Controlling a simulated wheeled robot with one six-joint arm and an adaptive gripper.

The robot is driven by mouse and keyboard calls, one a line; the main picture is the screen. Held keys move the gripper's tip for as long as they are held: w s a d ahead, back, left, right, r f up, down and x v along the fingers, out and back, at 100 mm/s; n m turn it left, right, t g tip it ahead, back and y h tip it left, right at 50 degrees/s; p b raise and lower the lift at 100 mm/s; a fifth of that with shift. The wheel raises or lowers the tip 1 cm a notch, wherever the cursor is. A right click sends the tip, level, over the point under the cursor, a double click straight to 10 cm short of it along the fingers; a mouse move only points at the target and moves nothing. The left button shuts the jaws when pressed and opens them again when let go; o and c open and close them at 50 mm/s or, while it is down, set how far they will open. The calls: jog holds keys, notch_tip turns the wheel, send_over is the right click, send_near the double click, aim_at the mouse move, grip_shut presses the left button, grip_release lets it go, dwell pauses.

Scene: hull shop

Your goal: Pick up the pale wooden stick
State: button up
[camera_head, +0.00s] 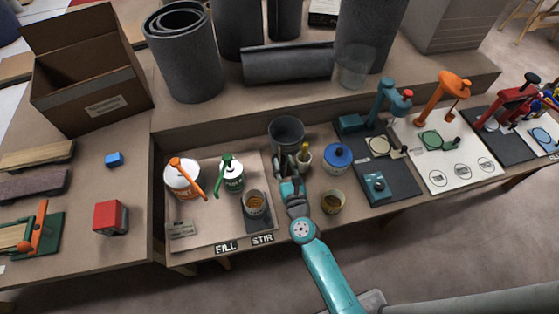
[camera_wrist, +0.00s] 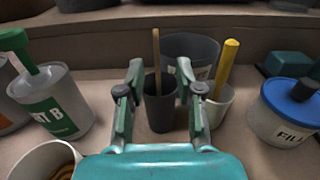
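A thin pale brown wooden stick (camera_wrist: 156,55) stands nearly upright in a dark grey cup (camera_wrist: 160,112) in the wrist view. My gripper (camera_wrist: 159,75) is open, with one finger to each side of the stick in the picture. Nothing is held between the fingers. In the head view my gripper (camera_head: 291,160) is over the bench near the small cups, and it hides most of the dark cup; I cannot make out the stick there.
Right of the gripper, a white cup (camera_wrist: 218,104) holds a thick yellow stick (camera_wrist: 226,65). A grey bucket (camera_head: 286,132) stands behind. A blue-lidded tub (camera_head: 337,158), a green-pump can (camera_head: 232,178) and a cup with brown contents (camera_head: 332,202) are close by.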

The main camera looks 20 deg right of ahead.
aim_at(280, 154)
jog(key=shift+w+d+r, duration=0.1)
jog(key=shift+w+r, duration=0.05)
jog(key=shift+w, duration=1.15)
jog(key=shift+w+r, duration=0.1)
jog(key=shift+w, duration=1.2)
grip_shut()
